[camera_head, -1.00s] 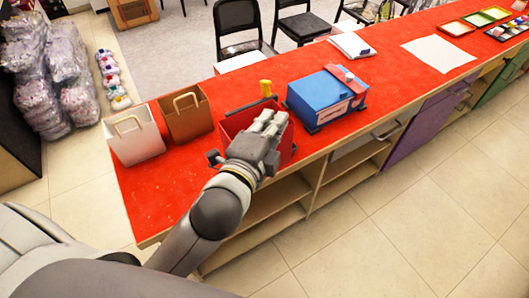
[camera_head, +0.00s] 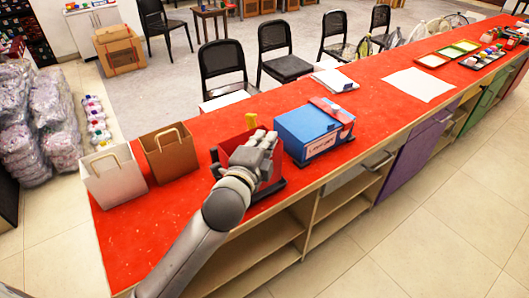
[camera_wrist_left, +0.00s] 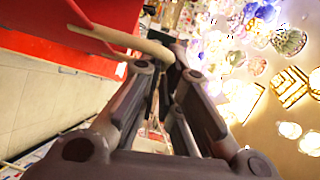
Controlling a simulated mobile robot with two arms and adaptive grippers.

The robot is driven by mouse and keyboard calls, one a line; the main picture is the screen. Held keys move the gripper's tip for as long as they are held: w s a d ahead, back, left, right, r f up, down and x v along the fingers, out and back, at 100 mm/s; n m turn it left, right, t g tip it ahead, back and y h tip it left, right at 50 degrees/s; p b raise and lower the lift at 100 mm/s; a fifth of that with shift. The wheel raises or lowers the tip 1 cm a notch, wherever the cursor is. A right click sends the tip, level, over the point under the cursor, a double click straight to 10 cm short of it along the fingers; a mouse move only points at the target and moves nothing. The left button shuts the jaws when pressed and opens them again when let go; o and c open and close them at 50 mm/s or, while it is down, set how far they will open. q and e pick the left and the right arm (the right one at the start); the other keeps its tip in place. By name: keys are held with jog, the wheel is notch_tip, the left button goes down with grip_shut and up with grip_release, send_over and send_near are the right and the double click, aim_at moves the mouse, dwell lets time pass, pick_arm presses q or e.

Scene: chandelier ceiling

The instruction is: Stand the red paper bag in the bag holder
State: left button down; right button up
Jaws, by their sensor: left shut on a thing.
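The red paper bag (camera_head: 276,168) is upright on the red counter, between a brown bag and a blue box. My left gripper (camera_head: 264,139) is over it and hides much of its front and top. In the left wrist view, the gripper (camera_wrist_left: 165,75) is shut on the bag's tan handle (camera_wrist_left: 125,39), with a red bag panel (camera_wrist_left: 112,14) beside it. Dark parts of the bag holder (camera_head: 215,157) show around the bag's base. I cannot tell whether the bag is fully seated. My right gripper is not in view.
A white bag (camera_head: 114,182) and the brown bag (camera_head: 171,158) stand at left. The blue box (camera_head: 305,126) is close at right. A yellow object (camera_head: 251,120) sticks up behind my gripper. Papers and trays lie farther along the counter (camera_head: 372,100).

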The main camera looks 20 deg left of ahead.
pick_arm(q)
jog(key=shift+w+a+f, duration=0.15)
jog(key=shift+w+f, duration=0.65)
jog(key=shift+f, duration=0.2)
jog(key=shift+w+f, duration=0.1)
jog(key=shift+f, duration=1.6)
jog(key=c, duration=1.6)
grip_release()
jog(key=shift+f, duration=0.1)
jog(key=shift+c, duration=0.2)
jog(key=shift+s, duration=0.25)
jog(key=s+r+b, duration=0.1)
jog(key=s, duration=1)
jog(key=shift+s+a+r+b, duration=0.2)
jog(key=shift+r+b, duration=0.05)
jog(key=shift+b, duration=0.05)
